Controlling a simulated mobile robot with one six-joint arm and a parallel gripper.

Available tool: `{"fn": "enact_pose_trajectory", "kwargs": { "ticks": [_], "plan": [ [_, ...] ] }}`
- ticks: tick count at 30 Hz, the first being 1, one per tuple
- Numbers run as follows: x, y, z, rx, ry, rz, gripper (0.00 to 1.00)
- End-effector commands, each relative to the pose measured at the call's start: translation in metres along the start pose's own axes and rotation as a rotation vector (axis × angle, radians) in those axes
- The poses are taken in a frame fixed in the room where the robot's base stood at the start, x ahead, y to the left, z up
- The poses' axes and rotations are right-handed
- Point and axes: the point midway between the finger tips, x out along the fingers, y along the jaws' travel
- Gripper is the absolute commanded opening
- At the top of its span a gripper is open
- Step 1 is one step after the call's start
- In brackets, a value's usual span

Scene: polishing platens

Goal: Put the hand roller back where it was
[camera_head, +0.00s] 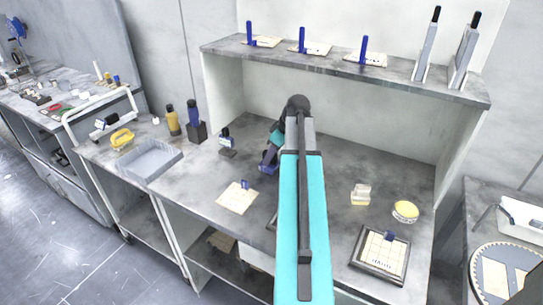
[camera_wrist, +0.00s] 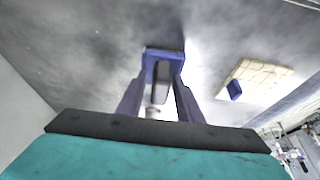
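My gripper (camera_wrist: 162,78) is over the bench (camera_head: 310,190), pointing down, with its two dark blue fingers on either side of a blue block. The block, which seems to be the hand roller (camera_wrist: 163,52), has a dark grey bar running from it toward the wrist between the fingers. It fits the width between the fingertips and appears held. In the head view the blue piece (camera_head: 268,168) shows at the fingertips, low over the bench. A soft shadow lies beyond it in the wrist view; whether it touches the bench is unclear. My arm hides part of the bench.
A small dark upright item (camera_head: 227,143) stands just left of the gripper. A cream plate with a blue tab (camera_head: 237,197) lies nearer; it also shows in the wrist view (camera_wrist: 255,78).

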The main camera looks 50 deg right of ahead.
Motion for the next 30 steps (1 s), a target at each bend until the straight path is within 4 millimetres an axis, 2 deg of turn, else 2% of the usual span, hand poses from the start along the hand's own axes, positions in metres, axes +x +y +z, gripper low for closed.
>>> {"fn": "enact_pose_trajectory", "kwargs": {
  "ticks": [2,8,30],
  "plan": [
    [0.001,-0.004,0.001,0.000,-0.007,-0.012,0.39],
    [-0.014,-0.002,-0.003,0.000,-0.004,-0.008,0.39],
    [-0.102,0.000,-0.004,0.000,0.000,-0.003,0.39]
  ]
}}
